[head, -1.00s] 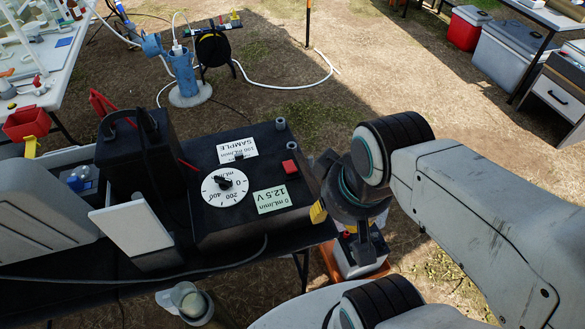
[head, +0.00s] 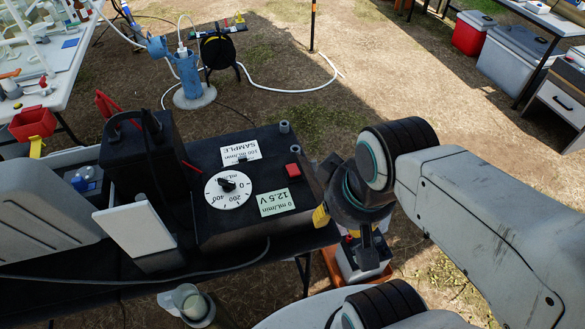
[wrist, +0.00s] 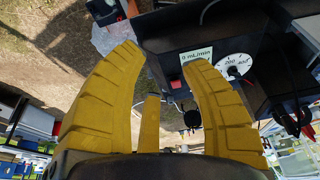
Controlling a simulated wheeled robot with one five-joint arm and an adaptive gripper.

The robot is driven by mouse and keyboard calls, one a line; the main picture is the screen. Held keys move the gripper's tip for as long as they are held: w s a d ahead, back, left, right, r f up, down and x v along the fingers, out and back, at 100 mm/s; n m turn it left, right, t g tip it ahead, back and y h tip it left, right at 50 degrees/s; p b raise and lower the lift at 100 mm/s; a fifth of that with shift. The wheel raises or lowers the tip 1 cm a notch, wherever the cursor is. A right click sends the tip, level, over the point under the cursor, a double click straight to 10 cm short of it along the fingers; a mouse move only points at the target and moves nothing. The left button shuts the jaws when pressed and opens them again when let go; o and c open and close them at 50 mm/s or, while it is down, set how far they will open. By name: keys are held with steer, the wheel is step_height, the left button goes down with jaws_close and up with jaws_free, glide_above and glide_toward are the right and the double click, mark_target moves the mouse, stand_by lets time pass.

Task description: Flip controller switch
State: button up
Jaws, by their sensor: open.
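The controller (head: 225,235) is a black box on the dark table, with a white dial (head: 228,189), a pale green display (head: 274,201) reading 0 mL/min and 12.5 V, and a SAMPLE label. Its red switch (head: 293,177) sits near the right edge of the top. My gripper (head: 321,215) is just right of the box, mostly hidden by my wrist, with a bit of yellow finger showing. In the wrist view my gripper (wrist: 161,62) has its yellow fingers spread and empty. The red switch (wrist: 176,84) shows between them, close to the right finger, with the display (wrist: 196,55) above it.
A black battery-like box (head: 143,150) with red and dark leads and a tilted white panel (head: 135,229) stand left of the controller. A grey tube (head: 284,127) rises near its far corner. A cup (head: 190,303) is at the front. Open ground lies beyond the table.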

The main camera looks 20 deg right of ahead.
steer(key=shift+f, duration=0.1)
steer(key=shift+c, duration=1.4)
steer(key=shift+f+g, duration=0.3)
steer(key=shift+c, duration=0.8)
steer(key=w+f+g, duration=0.2)
steer(key=f, duration=0.1)
steer(key=shift+p, duration=0.3)
jaws_close()
steer(key=w+r+t, duration=0.1)
steer(key=w, duration=2.1)
steer(key=shift+w+a+r+t, duration=0.2)
steer(key=shift+w+r+t, duration=0.05)
steer(key=shift+r+t, duration=0.1)
